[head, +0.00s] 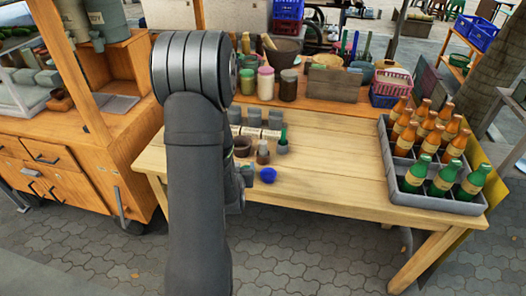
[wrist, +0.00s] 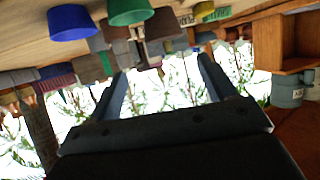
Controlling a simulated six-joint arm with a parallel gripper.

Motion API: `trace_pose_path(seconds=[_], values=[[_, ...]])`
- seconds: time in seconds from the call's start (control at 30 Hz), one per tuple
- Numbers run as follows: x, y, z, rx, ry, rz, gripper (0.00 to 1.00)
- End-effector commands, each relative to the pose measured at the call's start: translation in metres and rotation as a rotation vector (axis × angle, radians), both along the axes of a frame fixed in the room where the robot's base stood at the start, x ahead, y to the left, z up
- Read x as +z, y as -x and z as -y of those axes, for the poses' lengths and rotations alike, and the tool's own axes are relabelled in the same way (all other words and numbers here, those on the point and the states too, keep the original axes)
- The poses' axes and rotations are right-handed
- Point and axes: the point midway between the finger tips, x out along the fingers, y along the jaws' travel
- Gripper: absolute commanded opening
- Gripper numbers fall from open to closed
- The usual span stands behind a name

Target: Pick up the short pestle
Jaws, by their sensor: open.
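On the wooden table (head: 335,165), a brown clay mortar (head: 243,147) stands just right of my arm. To its right are a small brown upright piece (head: 263,152) and a green-topped piece (head: 283,142) on a grey base. I cannot tell which of these small pieces is the short pestle. My gripper is mostly hidden behind my arm in the head view. In the wrist view, which looks upside down, my gripper (wrist: 162,66) is open with nothing between its fingers. A brown piece (wrist: 162,25) shows beyond the fingertips.
A blue bowl (head: 267,175) sits near the front edge, beside my arm; a blue piece also shows in the wrist view (wrist: 70,22). Grey blocks and pale labels (head: 251,132) line the back. A bottle crate (head: 440,204) fills the right end. The table's middle is clear.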

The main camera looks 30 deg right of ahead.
Motion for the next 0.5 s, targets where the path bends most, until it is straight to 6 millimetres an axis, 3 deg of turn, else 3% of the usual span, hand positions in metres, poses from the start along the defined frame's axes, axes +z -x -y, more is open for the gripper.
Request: trace_pose_path(seconds=[0.03, 0.1, 0.37, 0.5], values=[[0.0, 0.0, 0.0, 0.0, 0.0, 0.0, 0.67], [0.0, 0.0, 0.0, 0.0, 0.0, 0.0, 0.55], [-0.001, 0.0, 0.0, 0.0, -0.002, -0.001, 0.55], [-0.015, 0.003, -0.002, -0.009, -0.061, -0.045, 0.55]])
